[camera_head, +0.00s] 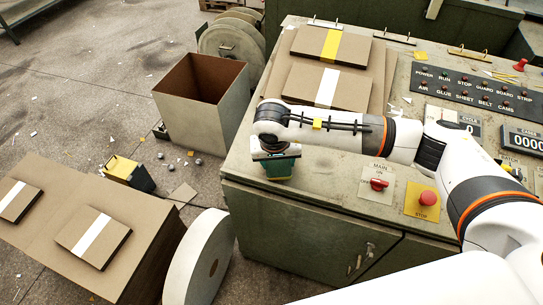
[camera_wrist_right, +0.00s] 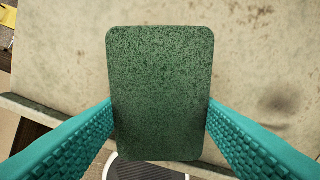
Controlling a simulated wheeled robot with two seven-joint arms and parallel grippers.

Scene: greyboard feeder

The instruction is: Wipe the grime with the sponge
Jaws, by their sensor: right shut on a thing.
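The sponge (camera_wrist_right: 160,85) is a dark green rounded block, seen from above in the right wrist view. The teal fingers of my right gripper (camera_wrist_right: 160,125) are shut on its two sides. In the head view my right gripper (camera_head: 277,166) points down over the front left corner of the machine's top. A dark, blurred smudge of grime (camera_wrist_right: 280,101) lies on the pale worktop, right of the sponge in the wrist view and apart from it. I cannot make the grime out in the head view. Whether the sponge touches the surface is unclear. My left gripper is out of view.
The machine top (camera_head: 326,178) carries stacked greyboards with a yellow-banded pack (camera_head: 310,44) and a white-banded pack (camera_head: 305,88). A main switch (camera_head: 378,184) and red stop button (camera_head: 428,198) sit right of the gripper. An open box (camera_head: 232,110) stands left, on the floor.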

